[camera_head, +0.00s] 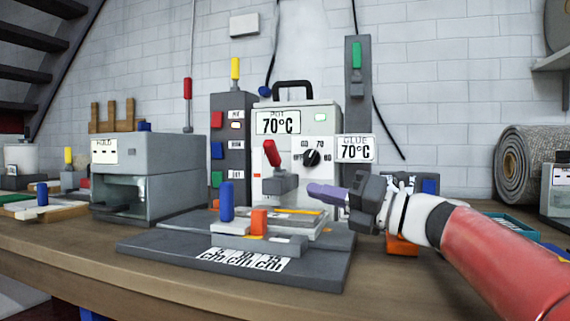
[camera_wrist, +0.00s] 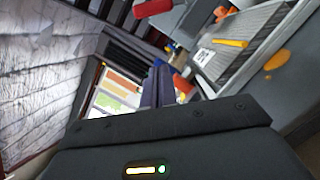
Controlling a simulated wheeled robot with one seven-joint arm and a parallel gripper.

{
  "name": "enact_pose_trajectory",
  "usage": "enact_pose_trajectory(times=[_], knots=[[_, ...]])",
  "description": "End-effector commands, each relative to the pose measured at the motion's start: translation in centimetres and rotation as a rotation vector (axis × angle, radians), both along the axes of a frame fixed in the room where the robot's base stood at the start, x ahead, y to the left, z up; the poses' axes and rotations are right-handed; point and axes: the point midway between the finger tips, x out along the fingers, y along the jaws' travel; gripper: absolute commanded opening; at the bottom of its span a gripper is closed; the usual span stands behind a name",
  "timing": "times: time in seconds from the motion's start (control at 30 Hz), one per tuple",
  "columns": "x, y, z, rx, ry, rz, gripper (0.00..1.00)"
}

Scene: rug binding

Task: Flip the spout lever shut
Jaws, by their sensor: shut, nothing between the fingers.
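The spout lever (camera_head: 272,153) is a red handle on a grey spout block (camera_head: 280,183) at the front of the glue pot (camera_head: 325,125). It stands up, tilted a little to the left. A red handle at the top edge of the wrist view (camera_wrist: 152,8) looks like this lever, cut off by the frame. My gripper (camera_head: 318,190) comes in from the right. Its purple fingers are shut and empty, with the tips to the right of and slightly below the spout block, apart from the lever. The fingers also show in the wrist view (camera_wrist: 158,85).
Below the spout, a dark grey base (camera_head: 320,268) bears a light tray with a blue peg (camera_head: 227,200) and an orange block (camera_head: 259,221). A grey box machine (camera_head: 180,165) stands left. A rolled rug (camera_head: 530,165) lies at the right. Free space lies above my gripper.

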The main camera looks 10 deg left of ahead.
Motion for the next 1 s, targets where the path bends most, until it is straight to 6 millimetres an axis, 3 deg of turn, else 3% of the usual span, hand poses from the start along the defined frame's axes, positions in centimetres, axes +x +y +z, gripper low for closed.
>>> enact_pose_trajectory(times=[0.37, 0.57, 0.9, 1.0], knots=[[0.1, 0.4, 0.1, 0.001, 0.001, 0.001, 0.00], [0.7, 3.1, 0.7, 0.001, 0.001, 0.004, 0.00], [2.5, 10.0, 2.0, 0.002, 0.001, 0.004, 0.00], [3.9, 9.5, 3.4, 0.001, -0.001, -0.002, 0.00]])
